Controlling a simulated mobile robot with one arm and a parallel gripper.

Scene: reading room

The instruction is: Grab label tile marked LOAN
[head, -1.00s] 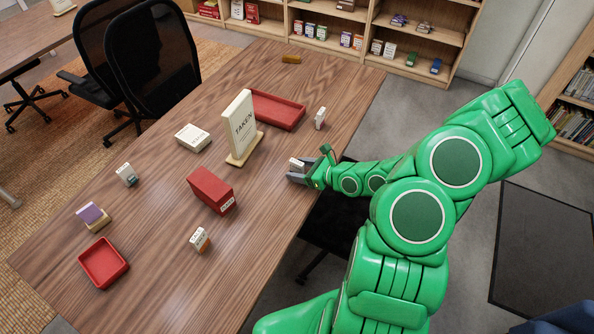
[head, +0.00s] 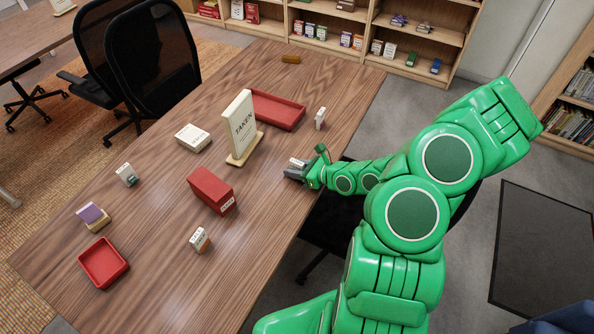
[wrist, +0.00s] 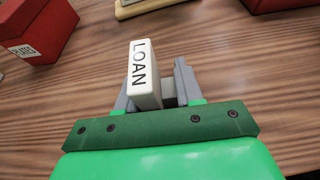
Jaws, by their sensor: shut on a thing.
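The white label tile marked LOAN (wrist: 144,72) stands upright between the fingers of my gripper (wrist: 160,85) in the wrist view. Its black letters read along its long face. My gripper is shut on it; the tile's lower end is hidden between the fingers. In the head view my gripper (head: 298,172) is at the right edge of the wooden table, with the pale tile (head: 298,162) showing small at its jaws. I cannot tell whether the tile touches the table.
The TAKEN sign (head: 243,126) stands left of my gripper. A red box (head: 210,190), marked PLATES in the wrist view, lies lower left. A red tray (head: 277,110) is behind, another red tray (head: 103,262) at front left. A small white tile (head: 320,117) stands behind my gripper.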

